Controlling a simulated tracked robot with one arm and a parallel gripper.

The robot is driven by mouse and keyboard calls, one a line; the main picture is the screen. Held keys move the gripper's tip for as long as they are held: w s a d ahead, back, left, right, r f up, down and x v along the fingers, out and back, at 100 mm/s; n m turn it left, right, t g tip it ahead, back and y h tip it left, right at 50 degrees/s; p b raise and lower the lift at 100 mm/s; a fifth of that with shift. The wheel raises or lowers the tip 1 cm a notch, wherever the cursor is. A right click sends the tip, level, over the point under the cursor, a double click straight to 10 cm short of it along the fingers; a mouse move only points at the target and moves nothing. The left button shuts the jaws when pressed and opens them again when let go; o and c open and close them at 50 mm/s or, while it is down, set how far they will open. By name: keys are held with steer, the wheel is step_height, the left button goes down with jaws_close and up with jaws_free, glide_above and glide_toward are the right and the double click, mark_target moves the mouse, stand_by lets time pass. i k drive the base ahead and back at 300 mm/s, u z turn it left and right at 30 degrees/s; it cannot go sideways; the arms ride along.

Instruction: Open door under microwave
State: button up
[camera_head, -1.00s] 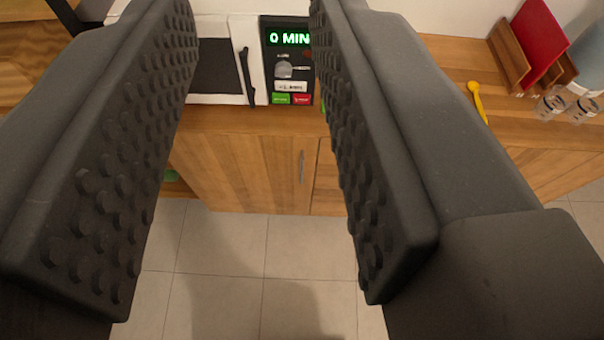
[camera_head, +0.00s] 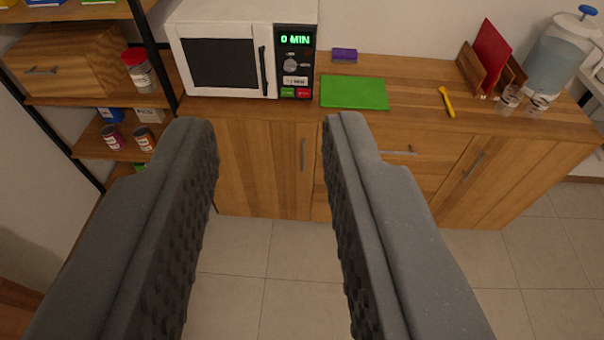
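The microwave (camera_head: 222,60) is white with a dark window and a green "0 MIN" display, and stands on the wooden counter at the upper left. The wooden door (camera_head: 258,165) under it is closed, with a vertical metal handle (camera_head: 302,154) near its right edge. My gripper (camera_head: 268,125) is open and empty. Its two fingers frame the door and handle from in front, apart from them. The left finger hides part of the door's left side.
A green board (camera_head: 354,92), a purple sponge (camera_head: 344,55) and a yellow spoon (camera_head: 446,101) lie on the counter. Drawers (camera_head: 400,151) and another door (camera_head: 466,175) are to the right. A shelf (camera_head: 75,97) with jars stands left. The tiled floor in front is clear.

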mark_target(266, 167)
steer(key=u, duration=0.3)
steer(key=i, duration=0.9)
